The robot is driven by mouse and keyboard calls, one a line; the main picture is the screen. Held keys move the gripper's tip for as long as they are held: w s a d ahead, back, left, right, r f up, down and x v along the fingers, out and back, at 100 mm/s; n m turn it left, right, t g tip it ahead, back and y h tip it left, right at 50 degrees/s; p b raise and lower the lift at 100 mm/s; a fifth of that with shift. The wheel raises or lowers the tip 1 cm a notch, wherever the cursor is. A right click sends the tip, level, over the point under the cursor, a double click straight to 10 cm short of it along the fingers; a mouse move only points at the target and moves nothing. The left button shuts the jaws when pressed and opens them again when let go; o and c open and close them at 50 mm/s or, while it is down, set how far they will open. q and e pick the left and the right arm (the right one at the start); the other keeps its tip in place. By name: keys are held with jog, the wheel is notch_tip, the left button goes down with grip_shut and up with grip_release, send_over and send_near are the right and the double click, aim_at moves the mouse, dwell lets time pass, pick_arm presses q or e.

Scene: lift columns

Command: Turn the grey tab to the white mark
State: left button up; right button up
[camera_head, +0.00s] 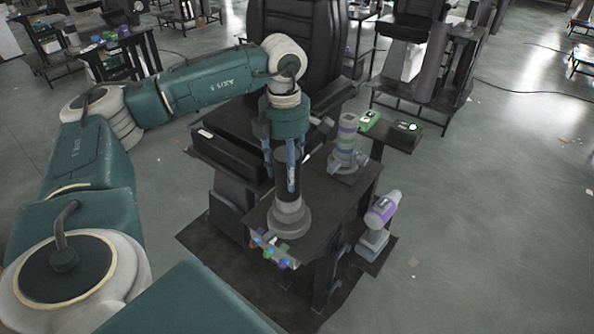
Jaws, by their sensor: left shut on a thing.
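My left gripper (285,172) reaches down from above and is shut on the dark upright column (289,196), with a blue finger on each side of its upper part. The column stands upright on a round grey stepped base (288,217) at the front of the dark table. A small pale patch shows near the right finger; I cannot tell whether it is on the column or the gripper. The grey tab and the white mark cannot be told apart for certain at this size. My right gripper is not in view.
Small coloured knobs (275,250) line the front edge. A purple and grey device (380,212) stands lower right. Open floor lies right.

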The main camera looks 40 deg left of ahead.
pick_arm(q)
jog(key=shift+s+f, duration=0.3)
jog(key=shift+s, duration=0.05)
jog(key=o, duration=1.7)
jog(key=shift+a, duration=0.1)
jog(key=shift+c, duration=0.2)
jog(key=shift+s+a+r, duration=0.1)
jog(key=shift+r, duration=0.05)
jog(key=shift+w+r, duration=0.2)
jog(key=shift+r, duration=0.35)
notch_tip(320, 180, up, 11)
jog(key=shift+s+f, duration=0.15)
jog(key=shift+c, duration=0.4)
